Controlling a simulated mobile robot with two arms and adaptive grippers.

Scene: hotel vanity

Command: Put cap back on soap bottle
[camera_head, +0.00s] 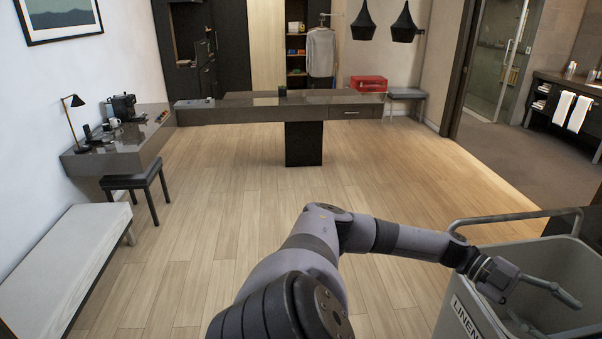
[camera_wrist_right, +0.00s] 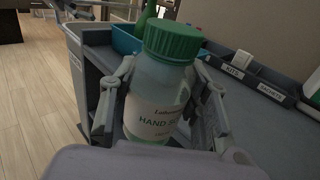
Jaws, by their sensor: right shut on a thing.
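In the right wrist view, a pale bottle (camera_wrist_right: 157,112) with a "HAND S…" label stands between the two fingers of my right gripper (camera_wrist_right: 160,100). My right gripper is shut on the bottle's body. A green cap (camera_wrist_right: 173,41) covers the bottle's top; I cannot tell whether it is screwed tight. The bottle is not discernible there. My left gripper is not in view.
In the right wrist view, a blue bin (camera_wrist_right: 125,40) and a green item (camera_wrist_right: 147,14) are behind the bottle. Labelled trays, "KITS" (camera_wrist_right: 235,71) and "SACHETS" (camera_wrist_right: 271,88), line the cart's side. A dark counter (camera_head: 240,110) stands ahead across open wood floor; a bench (camera_head: 70,255) is at left.

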